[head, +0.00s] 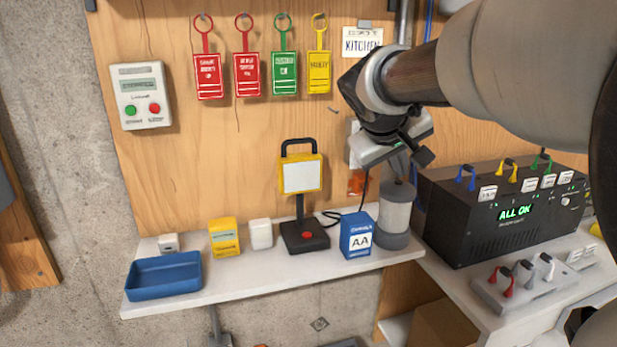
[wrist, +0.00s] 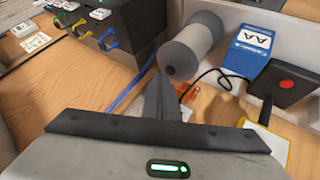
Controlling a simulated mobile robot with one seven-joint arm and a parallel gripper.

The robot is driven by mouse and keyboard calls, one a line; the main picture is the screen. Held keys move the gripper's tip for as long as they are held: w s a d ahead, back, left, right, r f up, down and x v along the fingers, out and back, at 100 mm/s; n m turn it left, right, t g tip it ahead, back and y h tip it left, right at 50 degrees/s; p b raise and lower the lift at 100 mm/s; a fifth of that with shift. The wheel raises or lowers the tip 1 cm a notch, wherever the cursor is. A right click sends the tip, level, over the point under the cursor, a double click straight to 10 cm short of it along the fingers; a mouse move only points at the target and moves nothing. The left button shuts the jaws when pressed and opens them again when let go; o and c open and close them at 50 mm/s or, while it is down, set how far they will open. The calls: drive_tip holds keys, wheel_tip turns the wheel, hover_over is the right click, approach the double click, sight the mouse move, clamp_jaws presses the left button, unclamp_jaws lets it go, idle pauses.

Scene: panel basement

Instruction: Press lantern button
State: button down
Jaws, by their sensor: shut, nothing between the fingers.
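A yellow-framed lamp (head: 301,174) with a white panel and dark handle stands on the shelf; a red button (head: 307,236) is on its black base. The red button also shows in the wrist view (wrist: 286,85). A grey cylinder with a paler middle (head: 396,215), like a lantern, stands upright to its right, and also shows in the wrist view (wrist: 192,47). Any button on the cylinder is too small to tell. My gripper (wrist: 158,78) is shut and empty. Its fingertips are close to the cylinder's top; whether they touch is unclear. In the head view it is above the cylinder.
A blue AA box (head: 357,236) stands between lamp and cylinder. A black cable runs behind. Left on the shelf (head: 230,277) are a white block, a yellow box and a blue tray (head: 164,276). A black power box (head: 495,215) stands at right. Tags hang on the wooden panel.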

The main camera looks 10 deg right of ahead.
drive_tip(key=shift+f+b, duration=0.4)
idle(0.6)
drive_tip(key=shift+r, duration=0.1)
drive_tip(key=shift+r+p, duration=0.5)
drive_tip(key=shift+r, duration=0.15)
drive_tip(key=shift+r, duration=0.15)
wheel_tip(320, 180, up, 5)
drive_tip(key=p, duration=0.3)
drive_tip(key=shift+p, duration=0.35)
drive_tip(key=s+a+f+y+p, duration=0.1)
drive_tip(key=s+a+y+p, duration=0.1)
drive_tip(key=s, duration=0.6)
drive_tip(key=s+a+f+m+g+y+p, duration=0.1)
drive_tip(key=s+a+p, duration=0.3)
drive_tip(key=s, duration=0.4)
drive_tip(key=s+a+f+y+p, duration=0.2)
drive_tip(key=s+a+p, duration=0.1)
drive_tip(key=s, duration=0.5)
drive_tip(key=shift+s+a+m+g+y, duration=0.3)
drive_tip(key=shift+s+a+g, duration=0.1)
drive_tip(key=shift+a, duration=0.1)
